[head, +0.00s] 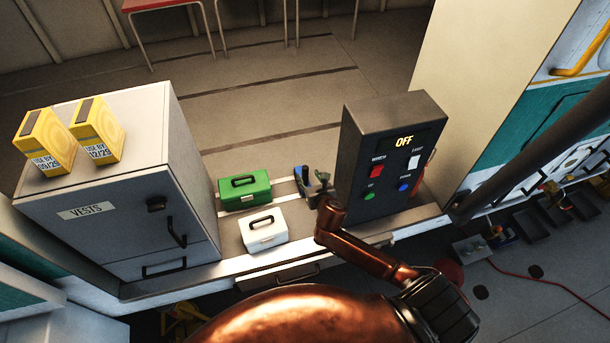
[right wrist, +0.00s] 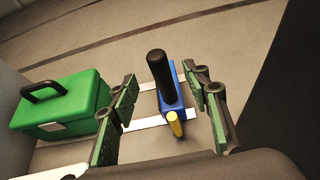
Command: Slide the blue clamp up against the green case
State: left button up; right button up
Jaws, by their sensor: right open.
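The green case (head: 244,190) has a dark handle and stands on the counter, behind the white case. It also shows at the left of the right wrist view (right wrist: 62,104). The blue clamp (right wrist: 170,103) stands to the right of it, with a tall black handle and a yellow part; a gap separates the two. In the head view the clamp (head: 304,173) is small and partly hidden by my right gripper (head: 317,184). My right gripper is open, with one finger on each side of the clamp; I cannot tell whether either touches it. My left gripper is not in view.
The white case (head: 262,231) stands in front of the green case. A dark control box (head: 385,160) reading OFF stands right of the clamp. A grey VESTS cabinet (head: 120,190) bounds the left, with two yellow packs on top. White strips cross the counter under the clamp.

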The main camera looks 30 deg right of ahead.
aim_at(306, 173)
jog(key=shift+b+x, duration=0.4)
jog(key=shift+x, duration=2.4)
jog(key=shift+r, duration=0.1)
jog(key=shift+c, duration=0.4)
grip_shut()
jog(key=shift+a, duration=0.1)
jog(key=shift+w+a+p, duration=0.2)
jog(key=shift+a, duration=0.65)
jog(key=shift+w+a+p, duration=0.2)
jog(key=shift+a, duration=0.6)
jog(key=shift+w+a+p, duration=0.2)
jog(key=shift+a, duration=0.8)
